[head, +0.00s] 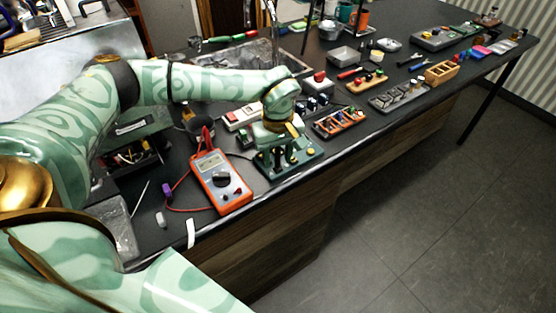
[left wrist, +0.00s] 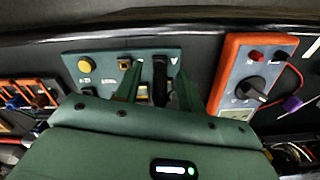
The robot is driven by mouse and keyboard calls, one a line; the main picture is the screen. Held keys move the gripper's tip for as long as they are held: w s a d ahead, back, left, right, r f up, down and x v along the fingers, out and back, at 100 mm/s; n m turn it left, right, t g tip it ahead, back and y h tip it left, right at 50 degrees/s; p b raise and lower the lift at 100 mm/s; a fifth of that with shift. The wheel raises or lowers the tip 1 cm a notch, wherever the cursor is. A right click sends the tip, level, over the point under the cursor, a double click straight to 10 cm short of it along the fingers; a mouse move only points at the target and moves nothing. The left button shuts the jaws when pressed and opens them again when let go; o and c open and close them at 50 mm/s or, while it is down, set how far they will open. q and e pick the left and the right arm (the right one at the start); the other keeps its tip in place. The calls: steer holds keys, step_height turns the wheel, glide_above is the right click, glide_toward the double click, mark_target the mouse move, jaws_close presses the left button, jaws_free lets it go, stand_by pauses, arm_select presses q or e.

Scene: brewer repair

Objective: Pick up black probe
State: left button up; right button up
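The black probe (left wrist: 160,82) stands on a green panel (left wrist: 78,86) in the left wrist view. My left gripper (left wrist: 158,88) is low over this panel, with one green finger on each side of the probe. The fingers look apart, with gaps beside the probe. In the head view my left gripper (head: 281,150) reaches down over the same green panel (head: 306,158), and the probe is hard to make out among the fingers. My right gripper is not in view.
An orange multimeter (head: 220,182) lies close beside the green panel, with a red lead and a purple clip (head: 166,190). A tray of orange-handled parts (head: 338,123) is on the other side. The dark bench's front edge is close. Racks of small parts line the bench farther right.

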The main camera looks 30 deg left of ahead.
arm_select(q)
jaws_close()
steer(key=shift+r, duration=0.1)
